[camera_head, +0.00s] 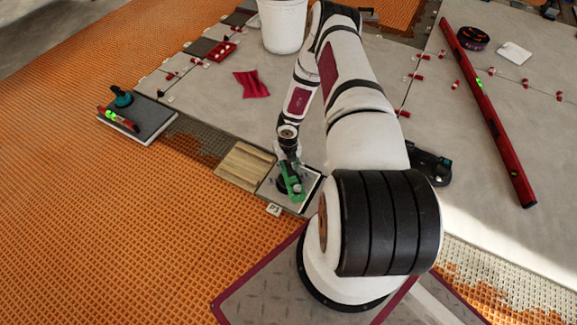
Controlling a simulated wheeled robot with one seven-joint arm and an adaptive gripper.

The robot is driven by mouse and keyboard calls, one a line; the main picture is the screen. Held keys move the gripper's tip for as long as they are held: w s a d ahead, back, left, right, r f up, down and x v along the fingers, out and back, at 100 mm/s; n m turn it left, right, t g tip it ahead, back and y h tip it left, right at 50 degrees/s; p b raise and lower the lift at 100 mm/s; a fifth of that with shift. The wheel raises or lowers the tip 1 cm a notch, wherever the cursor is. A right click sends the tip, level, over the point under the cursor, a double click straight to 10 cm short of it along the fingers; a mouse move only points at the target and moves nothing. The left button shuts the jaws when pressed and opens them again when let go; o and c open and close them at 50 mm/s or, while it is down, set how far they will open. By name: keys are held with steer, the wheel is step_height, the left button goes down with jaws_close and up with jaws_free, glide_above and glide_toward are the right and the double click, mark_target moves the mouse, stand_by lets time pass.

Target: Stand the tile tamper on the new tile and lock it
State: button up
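My gripper (289,163) points down at a green-handled tool (291,186) with a dark round base. The tool is on or just above a small grey square pad beside a "P1" label. The fingers are small and overlap the tool, so I cannot tell if they are shut on it. A thick grey tile (151,122) lies at the left, its edges raised above the orange mat. A teal knob-like piece (122,97) and a small red level (118,119) with a green vial rest on it. I cannot tell for sure which tool is the tamper.
A wooden board (244,165) lies left of the pad. A white bucket (282,25), a magenta cloth (251,84) and a red tray (221,51) are farther back. A black tool (432,167) is partly behind my arm. A long red level (490,110) lies right.

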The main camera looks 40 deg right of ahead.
step_height(320, 180, up, 12)
stand_by(0.7)
stand_by(0.7)
